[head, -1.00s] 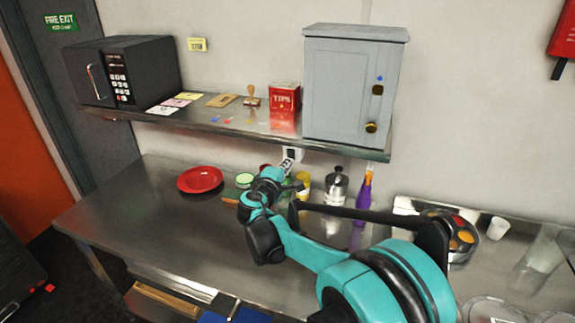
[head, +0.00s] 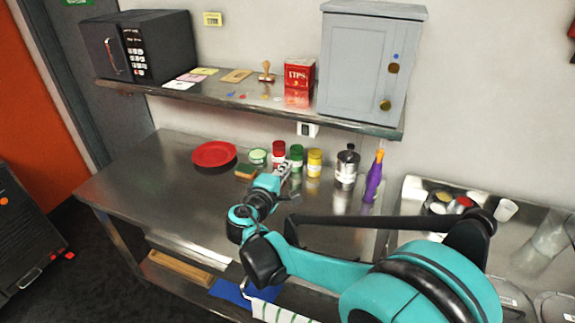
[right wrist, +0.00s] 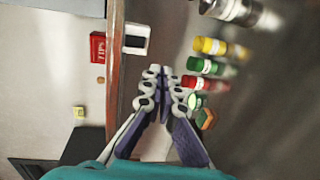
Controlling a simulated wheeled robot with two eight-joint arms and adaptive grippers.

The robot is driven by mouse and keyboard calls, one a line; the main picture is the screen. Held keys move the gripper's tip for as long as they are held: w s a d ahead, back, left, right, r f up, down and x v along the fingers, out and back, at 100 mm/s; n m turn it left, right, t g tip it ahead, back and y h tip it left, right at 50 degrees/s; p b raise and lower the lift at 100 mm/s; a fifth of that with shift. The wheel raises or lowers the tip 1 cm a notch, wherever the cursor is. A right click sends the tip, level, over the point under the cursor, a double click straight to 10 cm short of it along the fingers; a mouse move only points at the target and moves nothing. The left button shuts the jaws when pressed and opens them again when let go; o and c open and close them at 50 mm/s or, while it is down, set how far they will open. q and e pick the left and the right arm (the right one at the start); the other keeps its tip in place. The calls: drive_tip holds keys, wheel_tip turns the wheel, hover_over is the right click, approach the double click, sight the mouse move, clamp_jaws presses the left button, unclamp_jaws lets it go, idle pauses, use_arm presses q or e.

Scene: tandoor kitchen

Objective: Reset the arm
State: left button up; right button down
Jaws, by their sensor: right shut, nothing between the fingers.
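My right arm reaches in from the lower right over the steel counter (head: 150,185). My right gripper (head: 284,169) is above the counter, in front of the spice jars, with its fingers together and empty. In the right wrist view the gripper (right wrist: 162,75) shows its fingertips meeting, with nothing between them. The red jar (head: 278,152), green jar (head: 296,157) and yellow jar (head: 314,162) stand upright just beyond it. My left gripper is in neither view.
A wall shelf (head: 225,97) carries a microwave (head: 160,48), a red TIPS box (head: 299,75) and a grey cabinet (head: 358,60). A red plate (head: 214,154), a metal shaker (head: 346,168) and a purple bottle (head: 373,180) stand on the counter. The left counter front is clear.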

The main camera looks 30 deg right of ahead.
drive_tip(key=shift+a, duration=0.1)
drive_tip(key=s+a+f+m+g+y+b, duration=0.35)
drive_tip(key=s+f+y, duration=0.25)
drive_tip(key=s+f, duration=0.45)
drive_tip(key=s+a+f+m+y+b, duration=0.2)
drive_tip(key=s+a+f+m+y, duration=0.2)
drive_tip(key=s+a, duration=0.6)
wheel_tip(320, 180, down, 4)
drive_tip(key=s+y, duration=0.1)
drive_tip(key=y, duration=0.1)
drive_tip(key=shift+s+r+y+b, duration=0.15)
drive_tip(key=shift+r+y+b, duration=0.1)
drive_tip(key=shift+y+b, duration=0.05)
drive_tip(key=shift+m, duration=0.25)
